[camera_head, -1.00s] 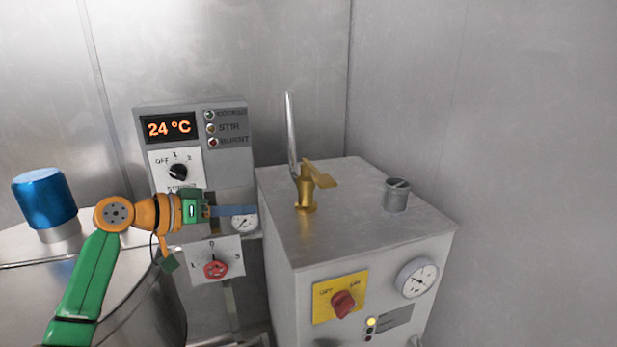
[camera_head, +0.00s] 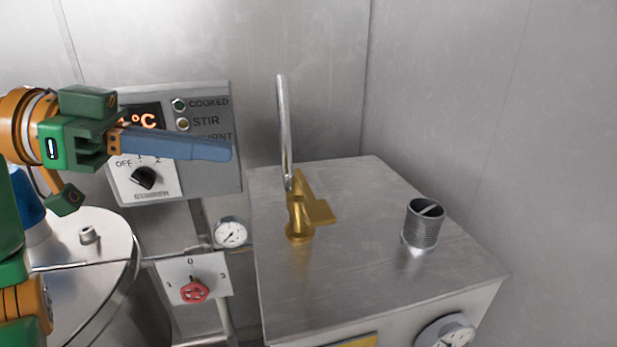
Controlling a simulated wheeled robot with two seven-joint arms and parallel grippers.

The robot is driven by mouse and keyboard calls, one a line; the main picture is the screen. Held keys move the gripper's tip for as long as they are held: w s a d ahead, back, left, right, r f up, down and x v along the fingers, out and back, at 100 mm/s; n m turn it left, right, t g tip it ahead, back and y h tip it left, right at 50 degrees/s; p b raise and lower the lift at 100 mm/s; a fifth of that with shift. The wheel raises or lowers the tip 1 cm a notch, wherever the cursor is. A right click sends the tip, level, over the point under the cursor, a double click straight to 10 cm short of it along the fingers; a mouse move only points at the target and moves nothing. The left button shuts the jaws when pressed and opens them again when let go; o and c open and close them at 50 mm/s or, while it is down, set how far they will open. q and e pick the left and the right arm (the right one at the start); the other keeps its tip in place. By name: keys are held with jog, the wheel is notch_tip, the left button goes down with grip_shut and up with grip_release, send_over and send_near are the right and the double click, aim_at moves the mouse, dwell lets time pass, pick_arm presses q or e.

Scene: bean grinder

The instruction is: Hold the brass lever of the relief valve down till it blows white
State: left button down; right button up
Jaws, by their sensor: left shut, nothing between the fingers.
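The brass relief valve stands on the top of the grey metal box (camera_head: 360,250), left of its middle. Its body (camera_head: 299,222) is upright, and its flat brass lever (camera_head: 319,211) sticks out to the right. A thin silver pipe (camera_head: 284,130) rises behind the valve. No white jet shows. My left gripper (camera_head: 222,150) is shut and empty, its blue-grey fingers pointing right. It appears left of the pipe and higher in the picture than the lever, apart from both. My right gripper is not in view.
A control panel (camera_head: 210,165) with a temperature display is partly behind my left gripper. A perforated grey cylinder (camera_head: 423,222) stands on the box right of the valve. A red knob (camera_head: 194,291), a small gauge (camera_head: 230,232) and a steel pot (camera_head: 85,300) are at lower left.

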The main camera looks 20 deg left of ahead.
pick_arm(q)
jog(key=s, duration=0.3)
jog(key=p, duration=0.2)
send_over(308, 192)
jog(key=s, duration=0.5)
jog(key=f, duration=0.2)
notch_tip(308, 192, down, 4)
jog(key=shift+w+f+b, duration=0.1)
jog(key=shift+b, duration=0.5)
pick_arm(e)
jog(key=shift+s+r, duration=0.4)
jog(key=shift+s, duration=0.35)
pick_arm(q)
jog(key=f+m+b, duration=0.2)
jog(key=b, duration=0.1)
jog(key=f+t+b, duration=0.1)
jog(key=f, duration=0.1)
jog(key=shift+s+d+m+b, duration=0.15)
jog(key=shift+s+m+b, duration=0.1)
jog(key=shift+m+b, duration=0.15)
jog(key=shift+w+r+y+p, duration=0.1)
jog(key=shift+r+y+p, duration=0.2)
jog(key=shift+r+p, duration=0.1)
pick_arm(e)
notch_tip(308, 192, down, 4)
